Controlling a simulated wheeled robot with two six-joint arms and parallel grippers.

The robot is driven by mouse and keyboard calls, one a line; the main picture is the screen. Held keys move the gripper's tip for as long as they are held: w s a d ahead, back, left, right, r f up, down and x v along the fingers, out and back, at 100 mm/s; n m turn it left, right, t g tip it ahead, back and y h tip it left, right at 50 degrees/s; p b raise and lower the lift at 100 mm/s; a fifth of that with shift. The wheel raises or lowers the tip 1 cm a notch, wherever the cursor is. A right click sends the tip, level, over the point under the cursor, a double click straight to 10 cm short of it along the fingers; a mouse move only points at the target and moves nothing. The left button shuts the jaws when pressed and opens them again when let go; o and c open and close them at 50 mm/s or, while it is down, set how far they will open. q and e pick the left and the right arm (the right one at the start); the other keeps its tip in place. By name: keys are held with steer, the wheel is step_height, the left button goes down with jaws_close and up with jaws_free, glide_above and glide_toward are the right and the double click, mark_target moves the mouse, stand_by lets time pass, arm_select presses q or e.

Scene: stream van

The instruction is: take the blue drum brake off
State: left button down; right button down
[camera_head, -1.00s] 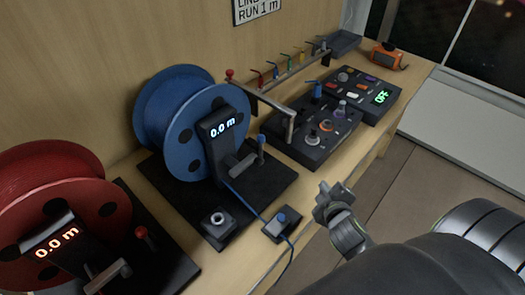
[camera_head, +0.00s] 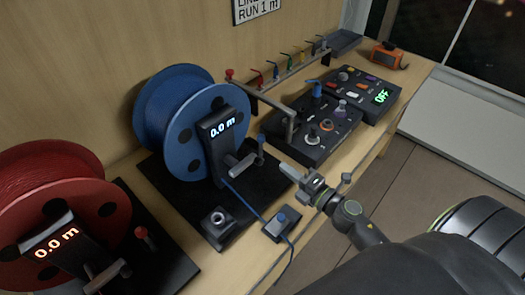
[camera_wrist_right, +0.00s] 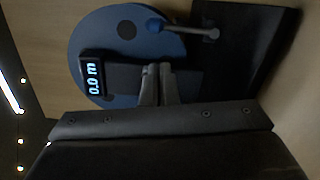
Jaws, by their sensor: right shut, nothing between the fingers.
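The blue drum (camera_head: 192,138) stands upright on a black base plate (camera_head: 262,186) on the bench, its display reading 0.0 m. A lever with a blue knob (camera_head: 261,139) stands at the drum's right side; I take it as the brake. The knob and its grey rod also show in the right wrist view (camera_wrist_right: 156,26). A grey handle (camera_head: 241,165) sits below the display. My right gripper (camera_head: 288,172) is shut and empty, just right of the lever and apart from it. Its fingers also show in the right wrist view (camera_wrist_right: 158,92). My left gripper is not in view.
A red drum (camera_head: 68,200) stands at the left. A small box with a blue button (camera_head: 282,219) sits near the bench edge, its cable trailing down. A rail with several coloured levers (camera_head: 285,75) and control panels (camera_head: 362,93) lie behind. Open floor is at the right.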

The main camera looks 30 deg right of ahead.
mark_target(261, 149)
stand_by(0.3)
steer(key=p+x, duration=0.2)
steer(key=x, duration=0.8)
steer(key=shift+p, duration=0.3)
